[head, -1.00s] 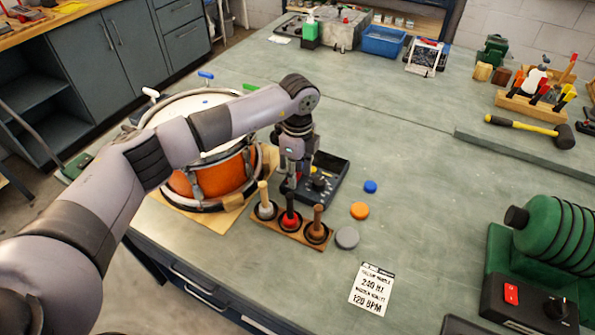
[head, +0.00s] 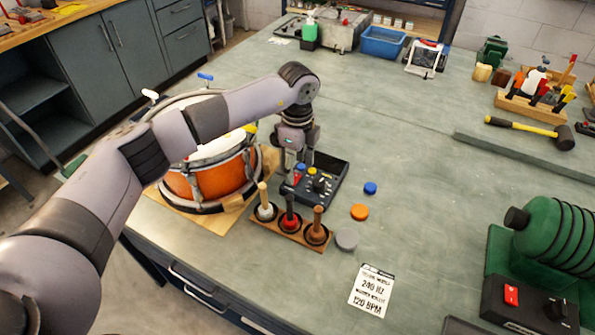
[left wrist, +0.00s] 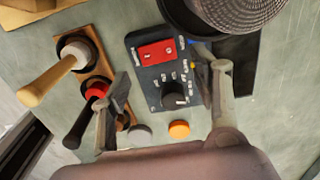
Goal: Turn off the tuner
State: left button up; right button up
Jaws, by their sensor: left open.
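The tuner looks to be the dark box (head: 327,191) beside the drum, with a black knob and small coloured parts on top. In the left wrist view the dark box (left wrist: 146,76) shows a red rocker switch (left wrist: 157,52) and a black knob (left wrist: 174,93). I cannot tell which way the switch is set. My left gripper (head: 296,164) is over the far left part of the box, pointing down. In the left wrist view my left gripper (left wrist: 168,78) has its fingers apart with nothing between them. Contact with the box cannot be made out. My right gripper is not in view.
A wooden rack (head: 276,231) with three upright handled tools stands in front of the box. An orange drum (head: 215,181) is left of it. Blue (head: 370,187), orange (head: 359,211) and grey (head: 347,239) discs lie right. A green machine (head: 553,233) stands far right.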

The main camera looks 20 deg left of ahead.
aim_at(298, 179)
pick_arm(q)
notch_tip(298, 179, up, 9)
jog(key=shift+r, duration=0.15)
dwell(0.4)
